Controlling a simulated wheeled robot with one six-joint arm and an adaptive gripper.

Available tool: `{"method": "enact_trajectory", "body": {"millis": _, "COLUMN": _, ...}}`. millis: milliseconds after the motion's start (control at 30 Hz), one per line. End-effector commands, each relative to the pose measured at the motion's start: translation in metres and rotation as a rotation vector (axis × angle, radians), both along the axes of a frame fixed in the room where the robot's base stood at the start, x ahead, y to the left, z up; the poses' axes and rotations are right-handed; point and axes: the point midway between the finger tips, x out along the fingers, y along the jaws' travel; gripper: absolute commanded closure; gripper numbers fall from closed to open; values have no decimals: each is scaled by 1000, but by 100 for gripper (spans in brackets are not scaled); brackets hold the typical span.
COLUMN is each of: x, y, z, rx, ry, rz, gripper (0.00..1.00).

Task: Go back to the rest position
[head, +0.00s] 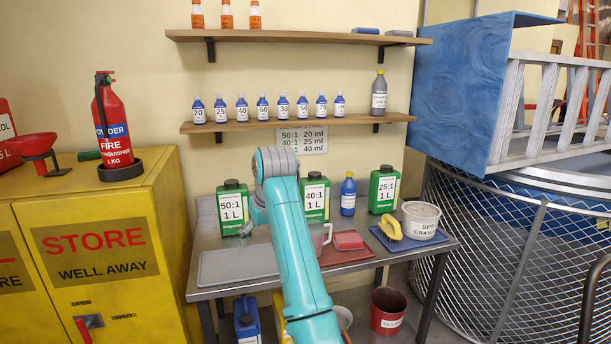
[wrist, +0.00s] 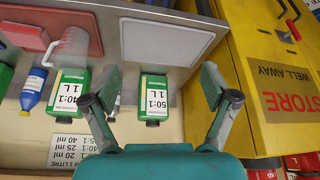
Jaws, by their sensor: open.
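My gripper (wrist: 163,74) is open and empty in the wrist view, its two fingers spread wide. The green 50:1 bottle (wrist: 152,100) shows between the fingers, apart from them. In the head view my teal arm reaches up over the front of the workbench (head: 228,291) and hides much of my gripper. The 50:1 bottle (head: 232,207) stands upright at the bench's back left, with the green 40:1 bottle (head: 315,198) to its right. No rest position is marked in either view.
A grey mat (head: 225,266), a clear jug (wrist: 70,45) and a red tray (head: 347,240) lie on the bench. A blue bottle (head: 348,196), the 25:1 bottle (head: 383,190) and a white tub (head: 421,221) stand right. A yellow cabinet (head: 160,215) stands left; shelves (head: 290,124) hang above.

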Motion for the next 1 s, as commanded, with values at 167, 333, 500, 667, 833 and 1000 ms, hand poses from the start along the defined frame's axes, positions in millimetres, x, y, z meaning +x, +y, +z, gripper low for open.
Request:
{"method": "enact_trajectory", "body": {"millis": 167, "x": 2, "y": -6, "z": -31, "rx": 7, "ry": -13, "rz": -13, "gripper": 14}}
{"method": "enact_trajectory", "body": {"millis": 333, "x": 2, "y": -15, "z": -69, "rx": 17, "ry": -34, "rz": -32, "gripper": 14}}
{"method": "enact_trajectory", "body": {"millis": 500, "x": -1, "y": -29, "z": -123, "rx": 31, "ry": -65, "rz": -59, "gripper": 14}}
{"method": "enact_trajectory", "body": {"millis": 667, "x": -14, "y": -50, "z": -192, "rx": 50, "ry": -111, "rz": -95, "gripper": 14}}
{"method": "enact_trajectory", "body": {"millis": 833, "x": -38, "y": -76, "z": -258, "rx": 71, "ry": -164, "rz": -132, "gripper": 14}}
{"method": "enact_trajectory", "body": {"millis": 1000, "x": -70, "y": -102, "z": -316, "rx": 89, "ry": -216, "rz": -169, "gripper": 14}}
